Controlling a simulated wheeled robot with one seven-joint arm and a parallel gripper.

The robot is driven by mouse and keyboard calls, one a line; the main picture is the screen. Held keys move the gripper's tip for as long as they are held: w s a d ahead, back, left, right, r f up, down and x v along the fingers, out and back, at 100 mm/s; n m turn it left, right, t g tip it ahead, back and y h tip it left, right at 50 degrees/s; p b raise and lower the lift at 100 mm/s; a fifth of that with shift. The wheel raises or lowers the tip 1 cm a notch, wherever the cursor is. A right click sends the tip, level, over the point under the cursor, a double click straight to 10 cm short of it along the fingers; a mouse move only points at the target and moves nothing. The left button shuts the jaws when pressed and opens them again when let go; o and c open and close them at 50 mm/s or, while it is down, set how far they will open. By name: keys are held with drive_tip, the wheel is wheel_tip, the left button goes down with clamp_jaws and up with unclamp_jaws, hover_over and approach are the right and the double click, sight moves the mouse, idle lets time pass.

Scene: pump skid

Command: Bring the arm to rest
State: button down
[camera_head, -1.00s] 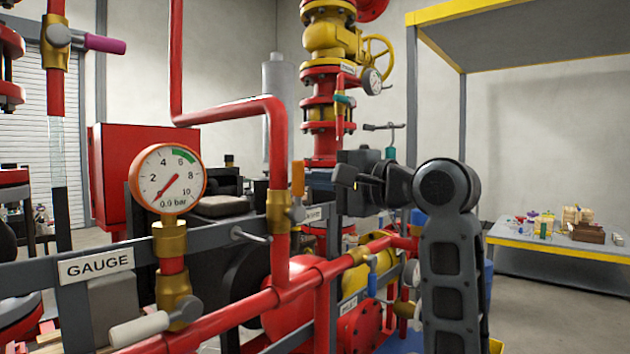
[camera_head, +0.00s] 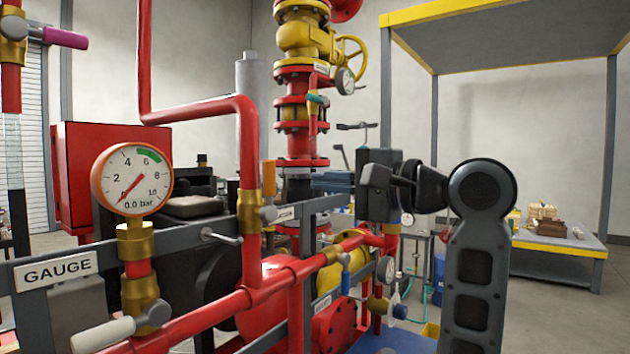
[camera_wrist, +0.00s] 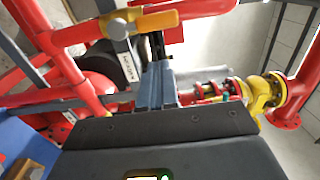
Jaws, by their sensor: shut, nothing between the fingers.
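My gripper (camera_head: 332,181) is at the end of my dark arm, right of centre in the head view. Its blue-grey fingers point left and are shut together with nothing between them. They also show shut in the wrist view (camera_wrist: 157,84), above the dark gripper body. In the head view the fingers appear in front of the red and yellow pipework; I cannot tell the exact gap. The arm's dark link stands upright at the lower right, its lower end cut off by the frame.
The gauge (camera_head: 131,179) and its label plate (camera_head: 57,270) are at left, on the skid with red pipes (camera_head: 248,165). A yellow valve (camera_head: 304,38) rises behind. A yellow-edged bench (camera_head: 560,246) with small items stands at right. Open floor shows before the bench.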

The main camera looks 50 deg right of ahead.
drive_tip(key=shift+s, duration=0.7)
